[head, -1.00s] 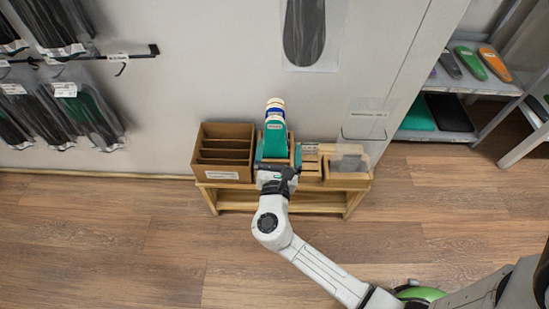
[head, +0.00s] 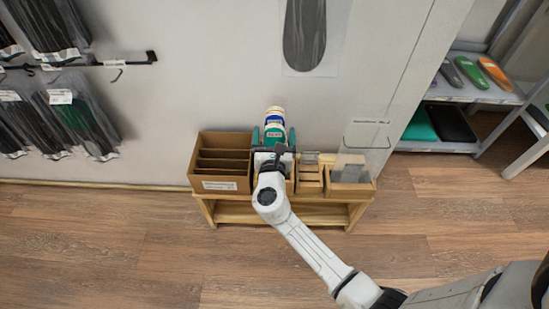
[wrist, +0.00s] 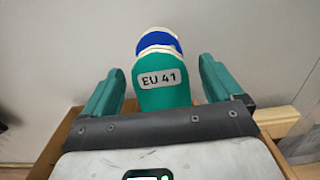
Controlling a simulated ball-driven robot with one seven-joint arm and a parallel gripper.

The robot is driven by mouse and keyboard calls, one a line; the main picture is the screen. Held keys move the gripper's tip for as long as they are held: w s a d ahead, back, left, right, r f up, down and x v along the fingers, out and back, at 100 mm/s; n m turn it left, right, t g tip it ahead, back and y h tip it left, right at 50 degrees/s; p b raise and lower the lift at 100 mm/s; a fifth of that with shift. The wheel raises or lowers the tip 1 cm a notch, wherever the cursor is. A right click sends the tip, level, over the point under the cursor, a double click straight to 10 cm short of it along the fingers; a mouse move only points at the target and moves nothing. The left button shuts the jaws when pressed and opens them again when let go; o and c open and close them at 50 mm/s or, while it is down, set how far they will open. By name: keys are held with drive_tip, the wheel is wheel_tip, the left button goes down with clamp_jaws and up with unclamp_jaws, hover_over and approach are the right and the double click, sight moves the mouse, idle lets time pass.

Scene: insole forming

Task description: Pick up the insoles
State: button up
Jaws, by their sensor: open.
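The insoles stand upright in a stack on the low wooden bench. The front one is a green insole (wrist: 163,95) with a grey "EU 41" label, also in the head view (head: 274,135). A blue insole (wrist: 158,40) with a pale edge shows behind it, above its top. My gripper (wrist: 161,68) is open, with one teal finger left of the insoles and one right of them. Gaps show between the fingers and the green insole. In the head view my gripper (head: 273,139) is around the stack. The lower part of the insoles is hidden behind my gripper.
A brown divided box (head: 224,143) stands left of the insoles on the bench (head: 285,213). Wooden trays (head: 309,180) and a clear panel stand to the right. The wall is close behind. Grey shelves (head: 470,92) with more insoles are at the right. The floor in front is clear.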

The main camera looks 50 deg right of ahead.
drive_tip(key=shift+w+d, duration=0.4)
drive_tip(key=shift+d, duration=0.1)
drive_tip(key=c, duration=1.4)
